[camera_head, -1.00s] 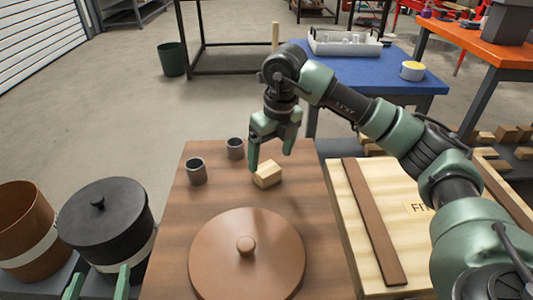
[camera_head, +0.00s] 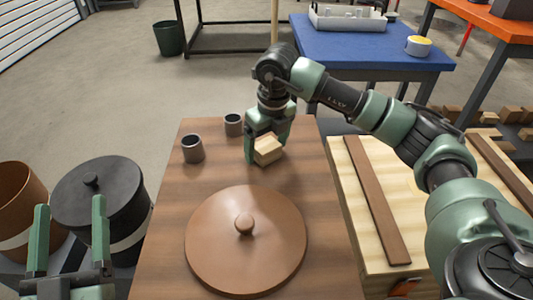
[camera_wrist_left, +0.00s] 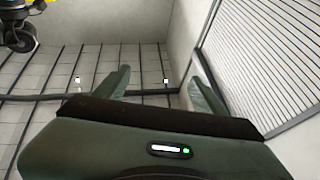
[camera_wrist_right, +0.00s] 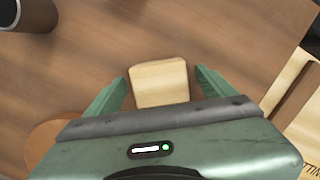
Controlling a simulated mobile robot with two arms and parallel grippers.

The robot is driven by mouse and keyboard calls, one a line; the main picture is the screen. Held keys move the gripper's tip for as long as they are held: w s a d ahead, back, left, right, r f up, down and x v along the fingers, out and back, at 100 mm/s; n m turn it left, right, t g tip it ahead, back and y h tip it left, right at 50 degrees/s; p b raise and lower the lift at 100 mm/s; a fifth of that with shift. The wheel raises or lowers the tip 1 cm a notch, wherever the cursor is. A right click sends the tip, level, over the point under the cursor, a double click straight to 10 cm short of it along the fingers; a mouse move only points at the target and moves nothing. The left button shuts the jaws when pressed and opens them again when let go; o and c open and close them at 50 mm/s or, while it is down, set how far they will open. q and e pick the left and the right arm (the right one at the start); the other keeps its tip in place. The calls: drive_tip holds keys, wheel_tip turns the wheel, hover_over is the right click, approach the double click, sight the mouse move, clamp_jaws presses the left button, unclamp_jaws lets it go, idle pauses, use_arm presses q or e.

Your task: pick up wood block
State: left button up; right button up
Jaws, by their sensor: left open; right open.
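The wood block (camera_head: 267,150) is a small pale block on the brown wooden table (camera_head: 180,225), behind the round brown lid. My right gripper (camera_head: 266,155) is open and lowered over the block from behind. In the right wrist view the block (camera_wrist_right: 159,83) lies between the two spread fingers (camera_wrist_right: 160,85), with a small gap on each side. Whether a finger touches it cannot be told. My left gripper (camera_head: 70,220) is open and empty at the lower left, in front of the black pot. In the left wrist view its fingers (camera_wrist_left: 160,85) are spread with nothing between them.
A round brown lid (camera_head: 245,255) with a knob lies in front of the block. Two grey cups (camera_head: 192,149) (camera_head: 233,125) stand to its left. A black lidded pot (camera_head: 110,210) and a brown pot (camera_head: 22,205) stand left of the table. A pale board (camera_head: 350,200) lies right.

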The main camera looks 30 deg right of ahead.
sight(264, 143)
drive_tip(key=shift+f, duration=0.15)
drive_tip(key=c, duration=1.5)
use_arm(q)
drive_tip(key=shift+s+r, duration=0.15)
drive_tip(key=shift+r, duration=0.15)
use_arm(e)
drive_tip(key=shift+r, duration=0.25)
wheel_tip(264, 143, up, 5)
drive_tip(key=shift+w+f+p, duration=0.1)
drive_tip(key=shift+f+p, duration=0.05)
drive_tip(key=shift+p, duration=0.75)
wheel_tip(264, 143, up, 4)
drive_tip(key=shift+r+p, duration=0.15)
drive_tip(key=shift+p, duration=0.4)
use_arm(q)
wheel_tip(264, 143, down, 13)
drive_tip(key=a+g+y, duration=0.1)
drive_tip(key=g+y, duration=0.1)
drive_tip(key=g, duration=0.5)
drive_tip(key=shift+w+a+f+y, duration=0.15)
drive_tip(key=shift+w+a+y, duration=0.1)
drive_tip(key=shift+a+y, duration=0.15)
use_arm(e)
drive_tip(key=shift+r, duration=0.3)
